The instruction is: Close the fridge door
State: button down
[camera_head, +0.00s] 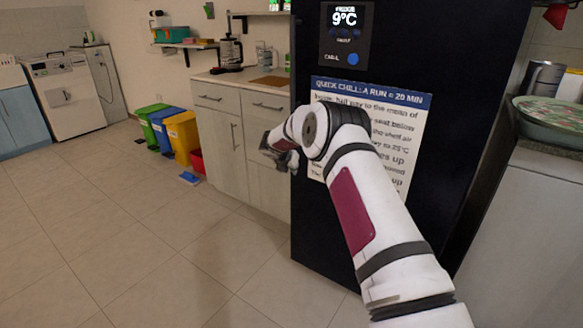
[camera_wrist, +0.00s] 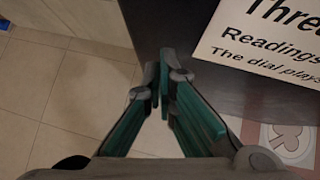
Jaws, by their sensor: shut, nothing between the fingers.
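The fridge door (camera_head: 465,110) is a tall black panel in the head view, with a lit display (camera_head: 346,32) reading 9°C and a white printed sign (camera_head: 408,112). No gap along it shows clearly, so I cannot tell whether it is ajar or shut. My gripper (camera_head: 283,157) is by the panel's left edge, partly hidden behind my wrist. In the wrist view my gripper (camera_wrist: 160,88) has its fingers together and empty. The dark door surface (camera_wrist: 180,22) shows beyond the fingertips, its left edge close by. I cannot tell whether they touch it.
A counter with drawers (camera_head: 235,135) stands left of the fridge. Green, blue and yellow bins (camera_head: 182,135) and a red container (camera_head: 197,161) stand beside it. The tiled floor (camera_head: 130,240) at the left is largely clear. A grey counter (camera_head: 535,220) is at the right.

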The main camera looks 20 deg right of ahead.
jog(key=w+a+p+v, duration=0.1)
jog(key=p+v, duration=0.1)
jog(key=v, duration=0.8)
jog(key=shift+a, duration=0.5)
